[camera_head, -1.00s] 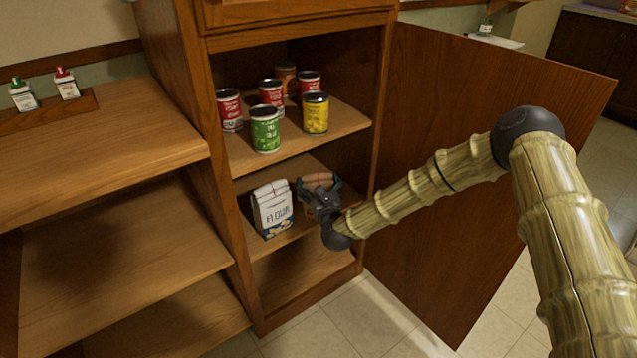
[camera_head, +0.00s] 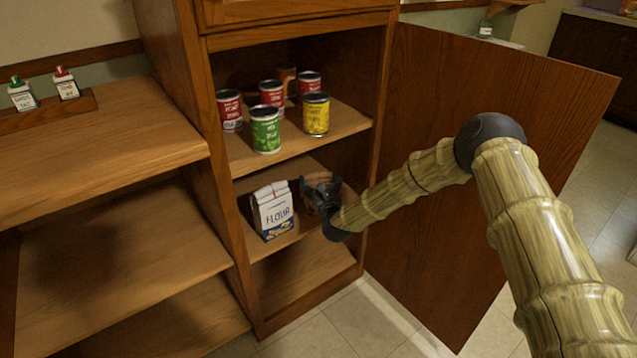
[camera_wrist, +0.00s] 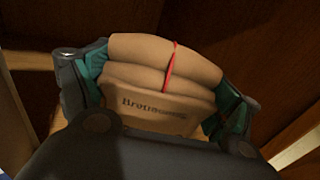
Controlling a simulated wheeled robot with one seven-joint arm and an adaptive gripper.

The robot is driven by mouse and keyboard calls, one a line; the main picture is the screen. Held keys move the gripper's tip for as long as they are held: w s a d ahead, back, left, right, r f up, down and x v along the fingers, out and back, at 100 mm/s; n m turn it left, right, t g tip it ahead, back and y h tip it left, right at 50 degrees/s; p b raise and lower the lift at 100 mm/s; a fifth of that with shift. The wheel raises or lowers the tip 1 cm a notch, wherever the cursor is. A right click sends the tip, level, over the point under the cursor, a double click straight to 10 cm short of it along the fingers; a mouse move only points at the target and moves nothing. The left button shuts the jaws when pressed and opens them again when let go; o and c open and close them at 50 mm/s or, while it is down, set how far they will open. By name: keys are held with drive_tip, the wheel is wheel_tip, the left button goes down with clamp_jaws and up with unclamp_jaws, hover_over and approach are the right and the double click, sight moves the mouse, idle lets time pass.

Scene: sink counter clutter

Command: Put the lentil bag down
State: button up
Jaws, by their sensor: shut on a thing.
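The lentil bag (camera_wrist: 165,82) is a tan bag with folded rolls, a thin red tie and partly readable print. It fills the middle of the wrist view, between the fingers of my gripper (camera_wrist: 160,95). My gripper is shut on it. In the head view my gripper (camera_head: 322,190) is inside the cabinet at the middle shelf (camera_head: 262,248), just right of the flour bag. The lentil bag is mostly hidden behind my gripper there. I cannot tell whether its base touches the shelf.
A white and blue flour bag (camera_head: 273,210) stands upright close to the left of my gripper. Several cans, including a green one (camera_head: 265,130) and a yellow one (camera_head: 316,114), stand on the shelf above. The open cabinet door (camera_head: 470,170) is on the right.

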drive_tip(key=shift+r, duration=0.15)
drive_tip(key=o, duration=1.3)
drive_tip(key=shift+f, duration=0.2)
drive_tip(key=shift+r, duration=0.15)
drive_tip(key=p+v, duration=0.1)
drive_tip(key=v, duration=1.1)
drive_tip(key=shift+s, duration=0.1)
